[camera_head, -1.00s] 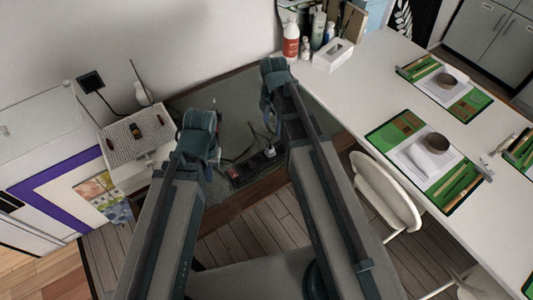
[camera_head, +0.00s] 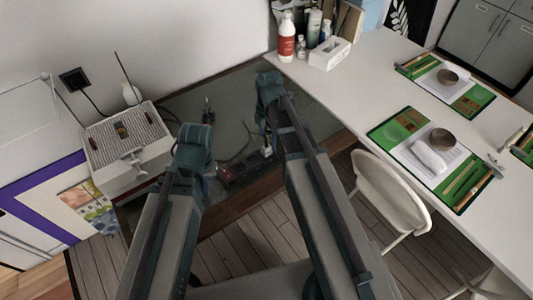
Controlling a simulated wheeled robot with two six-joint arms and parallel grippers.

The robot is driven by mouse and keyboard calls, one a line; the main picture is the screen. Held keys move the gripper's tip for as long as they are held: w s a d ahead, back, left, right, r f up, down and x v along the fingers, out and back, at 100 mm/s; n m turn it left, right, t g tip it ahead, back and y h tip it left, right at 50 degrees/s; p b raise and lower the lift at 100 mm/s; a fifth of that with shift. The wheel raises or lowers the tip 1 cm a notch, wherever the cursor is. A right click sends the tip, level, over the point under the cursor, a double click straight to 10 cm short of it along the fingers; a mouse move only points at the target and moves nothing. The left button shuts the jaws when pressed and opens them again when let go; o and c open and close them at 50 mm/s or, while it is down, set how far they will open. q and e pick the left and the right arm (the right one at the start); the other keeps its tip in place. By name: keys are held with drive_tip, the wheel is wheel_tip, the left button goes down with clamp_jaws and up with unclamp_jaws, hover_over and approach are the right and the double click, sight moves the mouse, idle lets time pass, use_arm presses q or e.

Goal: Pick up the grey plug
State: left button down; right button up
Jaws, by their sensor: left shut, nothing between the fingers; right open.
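A small dark grey piece with a thin upright part (camera_head: 207,113), which may be the grey plug, stands on the dark green desk top (camera_head: 235,95), just beyond my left gripper. My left gripper (camera_head: 195,143) is shut and empty, over the left part of the desk. My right gripper (camera_head: 268,97) is open and empty, over the right part of the desk. A dark power strip (camera_head: 243,168) with a red switch lies between the two arms, partly hidden by them. A small white plug (camera_head: 265,151) shows at its right end, beside my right arm.
A white box with a perforated top and a tap (camera_head: 128,150) stands at the left. Dark cables lie on the desk. A white table (camera_head: 345,95) at the right holds bottles, a tissue box (camera_head: 330,54) and green place mats (camera_head: 400,130). A white chair (camera_head: 390,190) stands before it.

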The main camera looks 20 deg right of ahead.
sight(267, 146)
use_arm(q)
drive_tip(key=shift+f+b, duration=2.65)
drive_tip(key=shift+f, duration=0.05)
use_arm(e)
drive_tip(key=shift+s+a+f, duration=0.1)
drive_tip(key=shift+a+f, duration=0.05)
drive_tip(key=shift+f, duration=1.2)
drive_tip(key=shift+s+a+f, duration=0.1)
drive_tip(key=shift+a+f, duration=0.05)
drive_tip(key=shift+f, duration=1.15)
use_arm(q)
drive_tip(key=shift+r, duration=0.15)
use_arm(e)
drive_tip(key=shift+r, duration=0.1)
clamp_jaws()
